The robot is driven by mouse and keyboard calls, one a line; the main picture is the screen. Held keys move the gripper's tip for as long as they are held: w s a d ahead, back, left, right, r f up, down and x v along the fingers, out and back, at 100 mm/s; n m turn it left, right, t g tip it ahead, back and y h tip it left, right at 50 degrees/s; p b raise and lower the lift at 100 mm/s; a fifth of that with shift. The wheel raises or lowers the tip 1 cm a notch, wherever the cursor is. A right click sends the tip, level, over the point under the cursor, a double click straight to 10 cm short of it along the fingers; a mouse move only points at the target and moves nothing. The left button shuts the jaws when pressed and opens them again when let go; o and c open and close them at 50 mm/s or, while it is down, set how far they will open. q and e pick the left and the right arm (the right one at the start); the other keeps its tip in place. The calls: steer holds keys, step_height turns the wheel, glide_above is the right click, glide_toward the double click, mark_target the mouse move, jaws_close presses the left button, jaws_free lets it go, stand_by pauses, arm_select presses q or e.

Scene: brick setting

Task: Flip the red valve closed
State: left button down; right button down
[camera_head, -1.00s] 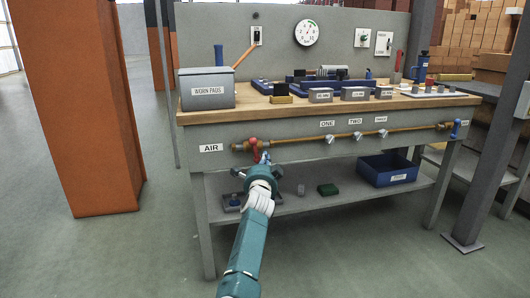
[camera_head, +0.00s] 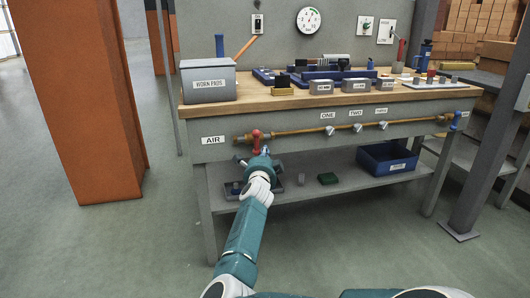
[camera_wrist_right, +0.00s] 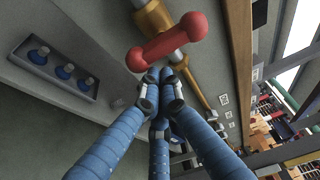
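The red valve (camera_head: 256,141) sits at the left end of the brass pipe on the front of the workbench, right of the AIR label. Its red handle (camera_wrist_right: 168,42) lies across the pipe in the right wrist view. My right gripper (camera_head: 264,153) is just below and in front of the valve. In the wrist view its blue fingers (camera_wrist_right: 160,78) come together at the tips, close under the handle, with nothing seen between them. I cannot tell whether they touch the handle. My left gripper is out of view.
The brass pipe (camera_head: 290,132) runs right past several small taps to a blue fitting (camera_head: 455,121). An orange pillar (camera_head: 95,110) stands left. The floor in front is clear.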

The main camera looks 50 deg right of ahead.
steer(key=shift+w+a, duration=0.1)
step_height(320, 180, up, 10)
stand_by(0.6)
stand_by(0.5)
